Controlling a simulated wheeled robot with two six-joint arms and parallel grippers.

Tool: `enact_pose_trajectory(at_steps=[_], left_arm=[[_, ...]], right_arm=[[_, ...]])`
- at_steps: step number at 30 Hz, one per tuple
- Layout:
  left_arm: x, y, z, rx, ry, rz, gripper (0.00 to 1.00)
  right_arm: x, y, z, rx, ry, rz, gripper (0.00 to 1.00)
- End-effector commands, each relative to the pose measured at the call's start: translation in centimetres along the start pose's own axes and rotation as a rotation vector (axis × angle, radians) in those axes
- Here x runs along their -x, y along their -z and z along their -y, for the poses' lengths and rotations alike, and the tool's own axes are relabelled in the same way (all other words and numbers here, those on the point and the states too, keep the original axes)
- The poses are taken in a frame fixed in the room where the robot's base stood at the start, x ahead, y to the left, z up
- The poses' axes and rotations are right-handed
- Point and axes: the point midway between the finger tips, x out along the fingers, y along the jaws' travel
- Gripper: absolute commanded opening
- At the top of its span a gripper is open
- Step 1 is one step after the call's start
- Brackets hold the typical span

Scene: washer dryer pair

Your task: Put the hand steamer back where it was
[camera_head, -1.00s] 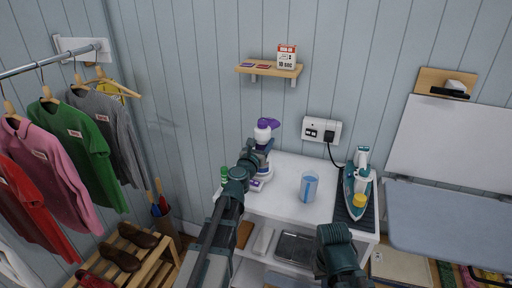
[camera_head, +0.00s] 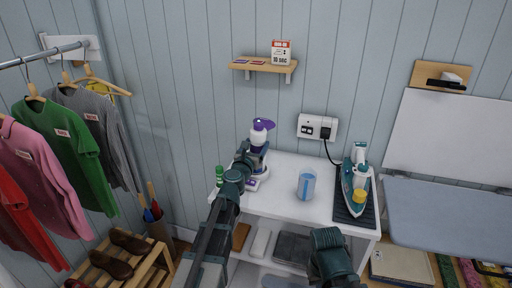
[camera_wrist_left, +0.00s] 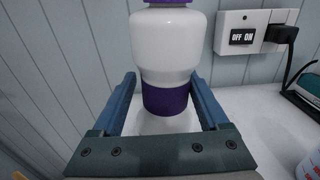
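The hand steamer (camera_head: 259,137), white with a purple head and a purple lower band, stands upright at the back left of the white cart top (camera_head: 285,195). In the left wrist view the steamer (camera_wrist_left: 166,50) fills the middle, and its top is cut off. My left gripper (camera_head: 248,158) reaches it from the front. Its fingers (camera_wrist_left: 164,95) stand on either side of the purple band, with narrow gaps showing, so it looks open around the steamer. A white base shows below the band. My right arm shows at the bottom of the head view; its fingertips are not visible.
A measuring cup (camera_head: 306,185) with blue marks stands mid-cart. A teal iron (camera_head: 355,185) rests on a dark mat at the right. A green-capped bottle (camera_head: 219,175) is left of the steamer. A wall socket (camera_head: 317,127) and small shelf (camera_head: 264,66) are behind.

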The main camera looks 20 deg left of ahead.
Motion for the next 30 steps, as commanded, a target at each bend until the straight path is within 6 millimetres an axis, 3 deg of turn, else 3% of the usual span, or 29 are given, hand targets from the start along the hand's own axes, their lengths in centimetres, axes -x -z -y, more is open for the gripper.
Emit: enact_pose_trajectory(at_steps=[2,17,23,30], left_arm=[[0.0,0.0,-0.1,-0.001,-0.001,0.000,0.91],[0.4,-0.1,0.0,0.000,0.000,0.000,0.91],[2.4,-0.1,0.0,0.000,0.000,0.000,0.91],[7.0,-0.1,0.1,-0.001,0.000,0.000,0.91]], right_arm=[[0.0,0.0,0.0,0.000,0.000,0.000,0.00],[0.1,0.0,0.0,0.000,0.000,0.000,0.00],[0.1,0.0,0.0,0.000,0.000,0.000,0.00],[0.0,0.0,0.0,0.000,0.000,0.000,0.00]])
